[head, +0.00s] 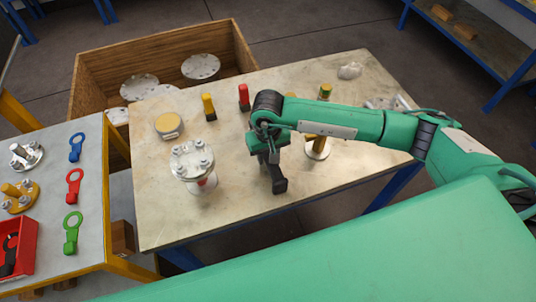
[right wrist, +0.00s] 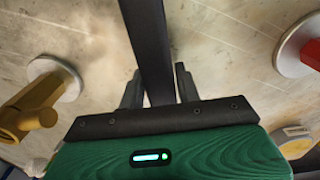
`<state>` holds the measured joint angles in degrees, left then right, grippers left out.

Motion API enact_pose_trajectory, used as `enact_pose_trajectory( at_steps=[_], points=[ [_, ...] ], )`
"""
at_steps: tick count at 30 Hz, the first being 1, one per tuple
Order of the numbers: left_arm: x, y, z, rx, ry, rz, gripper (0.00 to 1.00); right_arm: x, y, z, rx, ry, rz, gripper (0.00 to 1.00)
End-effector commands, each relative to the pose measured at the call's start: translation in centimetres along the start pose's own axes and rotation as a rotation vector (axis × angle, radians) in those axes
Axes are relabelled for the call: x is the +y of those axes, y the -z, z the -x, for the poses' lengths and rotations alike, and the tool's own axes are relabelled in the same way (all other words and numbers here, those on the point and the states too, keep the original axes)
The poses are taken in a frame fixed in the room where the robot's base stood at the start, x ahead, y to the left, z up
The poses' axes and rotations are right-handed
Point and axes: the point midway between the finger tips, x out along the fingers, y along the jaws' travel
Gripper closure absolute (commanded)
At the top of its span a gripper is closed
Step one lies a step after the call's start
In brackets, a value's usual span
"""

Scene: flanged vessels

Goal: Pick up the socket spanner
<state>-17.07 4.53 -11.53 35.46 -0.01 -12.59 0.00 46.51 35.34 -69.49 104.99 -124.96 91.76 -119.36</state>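The socket spanner (right wrist: 153,45) looks like a long dark bar in the right wrist view. It runs from the top edge down between my two fingers. My right gripper (right wrist: 158,88) has a finger close against each side of the bar and appears shut on it. In the head view my right gripper (head: 270,167) points down over the front middle of the pale table, with the dark end of the spanner (head: 280,186) below it. I cannot tell whether the spanner touches the table. My left gripper is not in view.
A flanged vessel (head: 193,162) stands left of the gripper, and a gold-handled part (head: 318,150) stands right. Yellow (head: 208,106) and red (head: 244,98) handles and a yellow disc (head: 168,125) lie behind. A side bench (head: 92,185) holds coloured ring tools. A wooden crate (head: 165,50) is behind.

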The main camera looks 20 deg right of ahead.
Motion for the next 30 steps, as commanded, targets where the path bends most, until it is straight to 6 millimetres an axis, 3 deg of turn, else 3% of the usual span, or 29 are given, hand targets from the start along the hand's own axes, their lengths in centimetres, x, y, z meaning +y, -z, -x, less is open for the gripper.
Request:
enact_pose_trajectory(
  at_steps=[1, 4, 5, 14, 19, 23, 30],
  points=[
    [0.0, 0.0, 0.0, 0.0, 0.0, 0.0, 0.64, 0.0, 0.0, 0.0, 0.0, 0.0, 0.0, 0.77],
    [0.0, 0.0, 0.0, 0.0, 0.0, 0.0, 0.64, 0.0, 0.0, 0.0, 0.0, 0.0, 0.0, 0.96],
    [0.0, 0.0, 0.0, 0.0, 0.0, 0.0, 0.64, 0.0, 0.1, 0.1, 0.002, 0.001, 0.0, 0.98],
    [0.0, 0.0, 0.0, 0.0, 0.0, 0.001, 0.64, 0.0, 0.1, 0.4, 0.003, 0.001, 0.0, 0.98],
    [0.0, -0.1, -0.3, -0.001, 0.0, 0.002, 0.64, 0.0, 0.2, 1.6, 0.004, 0.001, -0.001, 0.98],
    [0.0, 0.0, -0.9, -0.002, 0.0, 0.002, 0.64, 0.0, 0.2, 3.9, 0.007, 0.002, 0.0, 0.98],
    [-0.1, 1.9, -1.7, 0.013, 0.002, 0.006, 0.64, 0.0, 0.2, 10.3, 0.01, 0.002, 0.002, 0.98]
  ],
)
